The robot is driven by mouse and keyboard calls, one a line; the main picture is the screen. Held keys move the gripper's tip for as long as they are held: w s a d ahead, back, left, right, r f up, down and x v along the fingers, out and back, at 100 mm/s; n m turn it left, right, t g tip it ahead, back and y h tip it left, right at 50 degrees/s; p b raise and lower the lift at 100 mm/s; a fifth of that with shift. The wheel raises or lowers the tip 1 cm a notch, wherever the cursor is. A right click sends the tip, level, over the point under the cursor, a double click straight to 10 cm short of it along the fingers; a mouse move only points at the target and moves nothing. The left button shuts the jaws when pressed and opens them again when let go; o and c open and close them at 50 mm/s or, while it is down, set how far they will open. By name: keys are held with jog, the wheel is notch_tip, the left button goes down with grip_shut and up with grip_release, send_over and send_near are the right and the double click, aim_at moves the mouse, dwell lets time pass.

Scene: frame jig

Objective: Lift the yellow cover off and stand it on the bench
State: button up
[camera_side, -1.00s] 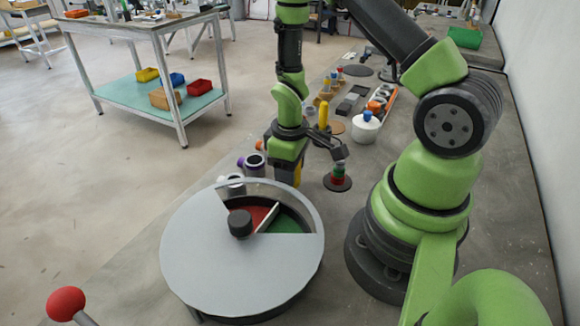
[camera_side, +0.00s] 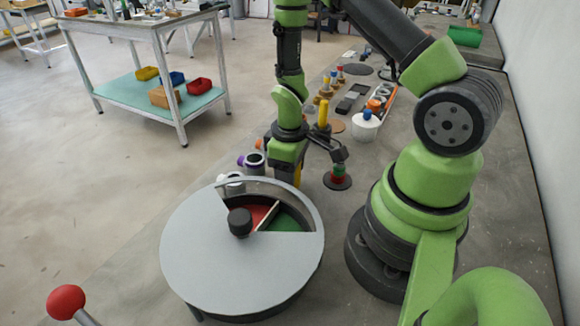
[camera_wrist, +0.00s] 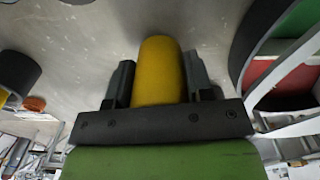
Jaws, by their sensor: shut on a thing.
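The yellow cover (camera_wrist: 160,70) is a rounded yellow cylinder between the two dark fingers of my gripper (camera_wrist: 160,82) in the wrist view. The fingers are shut on its sides. In the side view, my gripper (camera_side: 292,172) hangs beyond the far edge of the round grey drum, and a strip of the yellow cover (camera_side: 298,175) shows below the green wrist part. The drum hides its lower end, so I cannot tell whether it touches the bench (camera_side: 140,275).
The grey drum (camera_side: 215,270) has a black knob (camera_side: 240,222) and an opening onto red and green sections. A red-and-green stack (camera_side: 338,172) stands on a dark disc to the right. Dark and white cups (camera_side: 254,163) stand to the left. A white pot (camera_side: 365,127) is behind.

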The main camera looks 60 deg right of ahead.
jog(key=shift+f, duration=0.15)
jog(key=o, duration=1.1)
jog(key=shift+o, duration=0.2)
jog(key=shift+r, duration=0.75)
jog(key=shift+r, duration=0.1)
jog(key=shift+r, duration=3.45)
